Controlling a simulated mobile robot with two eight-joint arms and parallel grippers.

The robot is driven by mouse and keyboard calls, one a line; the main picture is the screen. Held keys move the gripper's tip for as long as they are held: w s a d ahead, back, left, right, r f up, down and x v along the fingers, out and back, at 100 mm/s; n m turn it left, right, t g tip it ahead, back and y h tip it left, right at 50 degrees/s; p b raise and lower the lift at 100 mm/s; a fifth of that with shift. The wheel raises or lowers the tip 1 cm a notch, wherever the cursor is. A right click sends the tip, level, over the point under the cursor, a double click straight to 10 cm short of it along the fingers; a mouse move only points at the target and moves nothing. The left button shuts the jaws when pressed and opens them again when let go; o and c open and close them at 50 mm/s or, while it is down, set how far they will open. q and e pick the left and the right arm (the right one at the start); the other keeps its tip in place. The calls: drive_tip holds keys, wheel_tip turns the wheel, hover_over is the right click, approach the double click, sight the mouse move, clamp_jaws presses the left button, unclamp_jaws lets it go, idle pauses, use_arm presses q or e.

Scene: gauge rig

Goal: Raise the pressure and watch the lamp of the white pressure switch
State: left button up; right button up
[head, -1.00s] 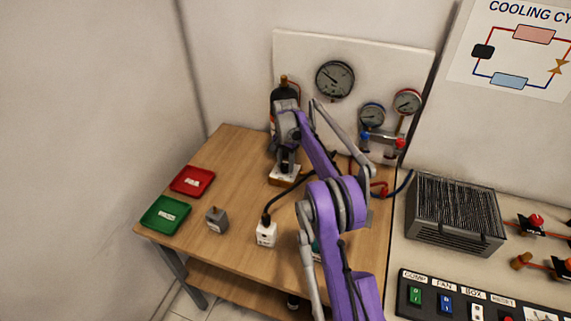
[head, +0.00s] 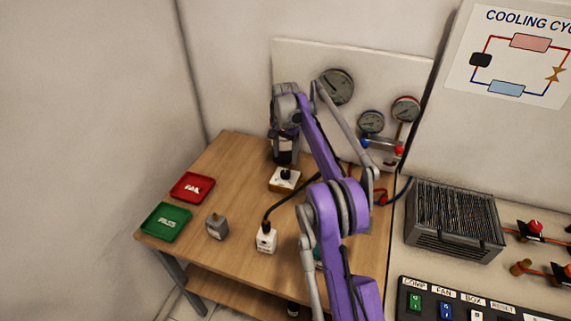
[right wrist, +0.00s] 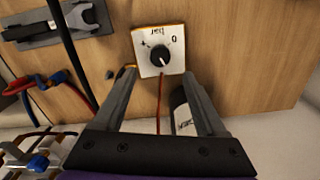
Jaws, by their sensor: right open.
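The white pressure switch (head: 266,241) stands on the wooden table with a black cable at its top; its lamp is too small to make out. The regulator box (head: 285,179), with a white top and a black knob, sits near the back of the table. In the right wrist view, the knob (right wrist: 163,55) has a pale pointer mark between "+" and "0" labels. My right gripper (head: 284,133) is above and behind the box, apart from the knob. Its open fingers (right wrist: 159,74) are empty. A large round gauge (head: 337,86) is on the back panel; its reading is unclear.
A grey pressure switch (head: 217,228) stands left of the white one. A red FAIL tray (head: 192,187) and a green PASS tray (head: 166,222) lie at the left. My right arm crosses the table's right side.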

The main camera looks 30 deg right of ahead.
use_arm(q)
drive_tip(key=shift+w+r, duration=0.2)
drive_tip(key=shift+r, duration=0.1)
use_arm(e)
wheel_tip(320, 180, up, 3)
drive_tip(key=shift+f, duration=0.1)
drive_tip(key=s+a+r+n+t, duration=0.3)
drive_tip(key=s+a+r+n, duration=0.35)
drive_tip(key=s+a, duration=0.7)
drive_tip(key=s+a+f+n+t, duration=0.1)
drive_tip(key=s+a+f+n, duration=0.2)
drive_tip(key=s, duration=0.8)
drive_tip(key=s+a+f+n+t, duration=0.2)
drive_tip(key=s+f, duration=0.4)
drive_tip(key=s, duration=0.5)
drive_tip(key=shift+a+f+n, duration=0.35)
drive_tip(key=shift+a+n, duration=0.1)
drive_tip(key=shift+a, duration=0.8)
drive_tip(key=shift+s, duration=0.1)
idle(1.4)
